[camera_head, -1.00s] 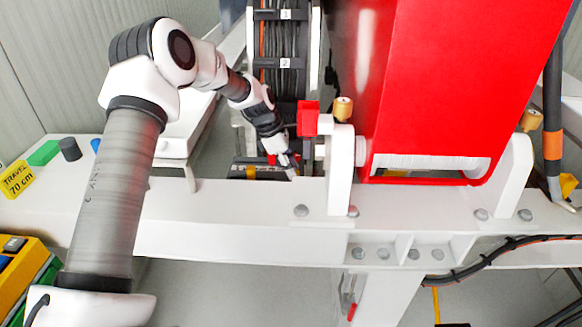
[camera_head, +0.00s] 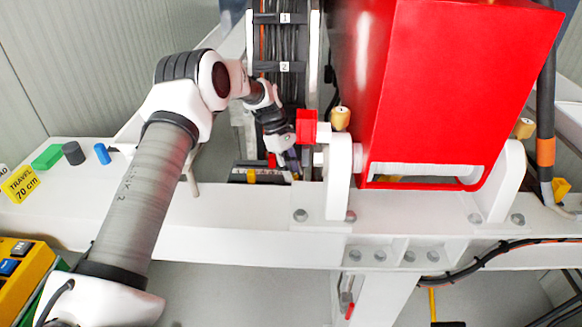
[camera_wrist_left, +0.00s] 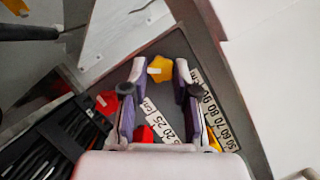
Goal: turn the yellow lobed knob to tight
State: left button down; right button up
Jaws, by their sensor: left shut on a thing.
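The yellow lobed knob (camera_wrist_left: 160,68) shows in the left wrist view, between the tips of my left gripper (camera_wrist_left: 160,76). A small white mark shows on the knob's near face. In the head view my left gripper (camera_head: 290,168) points down beside the white beam, left of the red block and white bracket. I cannot make out the knob in that view. My right gripper is not in view.
Red knobs (camera_wrist_left: 144,134) and a number scale (camera_wrist_left: 215,110) lie close to the fingers. Black cables (camera_wrist_left: 50,140) run at lower left in the wrist view. A large red housing (camera_head: 450,80) stands right of my arm. Green, black and blue pieces sit on the white beam (camera_head: 230,230).

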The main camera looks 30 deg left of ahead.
pick_arm(q)
jog(key=m, duration=0.2)
jog(key=m+g, duration=0.2)
jog(key=m, duration=0.1)
jog(key=shift+w+d+f+m+y, duration=0.1)
jog(key=shift+d+f+m+y, duration=0.05)
jog(key=shift+f+m+y, duration=0.15)
jog(key=m+g, duration=0.1)
jog(key=m, duration=0.1)
jog(key=m+y, duration=0.1)
jog(key=m, duration=0.2)
jog(key=shift+w+d+r+g+y, duration=0.15)
jog(key=shift+g+y, duration=0.15)
jog(key=shift+g, duration=0.1)
jog(key=shift+m, duration=0.3)
jog(key=c, duration=0.9)
grip_release()
jog(key=shift+w, duration=0.1)
jog(key=shift+r, duration=0.1)
notch_tip(320, 180, up, 10)
jog(key=shift+f, duration=0.1)
